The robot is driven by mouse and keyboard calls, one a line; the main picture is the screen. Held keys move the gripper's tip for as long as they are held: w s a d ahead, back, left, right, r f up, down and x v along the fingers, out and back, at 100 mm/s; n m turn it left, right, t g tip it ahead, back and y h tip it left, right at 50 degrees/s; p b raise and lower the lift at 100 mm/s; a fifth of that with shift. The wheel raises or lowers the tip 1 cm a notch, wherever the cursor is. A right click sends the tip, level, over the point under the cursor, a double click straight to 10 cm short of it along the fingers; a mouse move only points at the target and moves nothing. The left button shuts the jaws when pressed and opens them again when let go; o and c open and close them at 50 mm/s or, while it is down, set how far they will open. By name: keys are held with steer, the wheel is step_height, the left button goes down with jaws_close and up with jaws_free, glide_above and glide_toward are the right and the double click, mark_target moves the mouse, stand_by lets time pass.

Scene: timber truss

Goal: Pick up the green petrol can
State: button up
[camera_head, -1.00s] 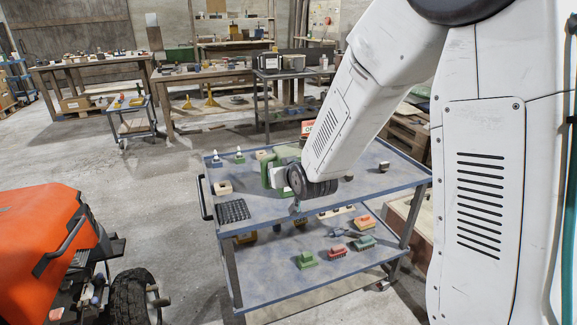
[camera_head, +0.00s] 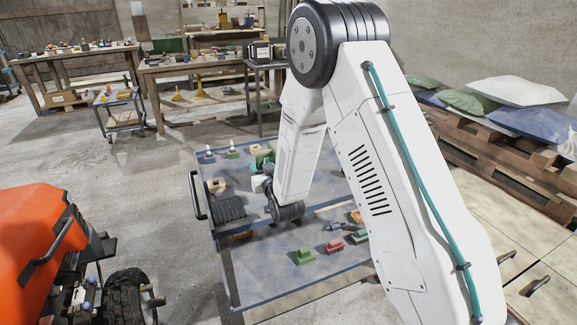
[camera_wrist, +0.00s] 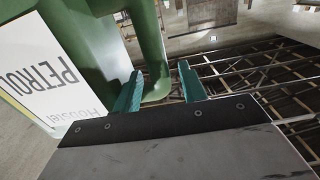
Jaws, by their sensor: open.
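The green petrol can (camera_wrist: 90,30) fills the upper left of the wrist view, with a white label reading PETROL. Its green handle (camera_wrist: 152,45) runs down between the two teal fingers of my gripper (camera_wrist: 160,72). The fingers stand apart, with a visible gap on the right side of the handle. In the head view my arm hides most of the can and the gripper; a green part (camera_head: 263,155) shows beside the arm above the cart.
A blue-topped two-shelf cart (camera_head: 225,270) stands under my arm; green and red brushes lie on its lower shelf. An orange machine (camera_head: 35,240) with a black wheel is at left. Workbenches (camera_head: 190,68) line the back. Pallets with cushions (camera_head: 520,90) are at right. Floor between is clear.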

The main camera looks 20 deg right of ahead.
steer(key=shift+w, duration=1.25)
jaws_close()
steer(key=shift+r, duration=0.1)
steer(key=shift+r, duration=0.15)
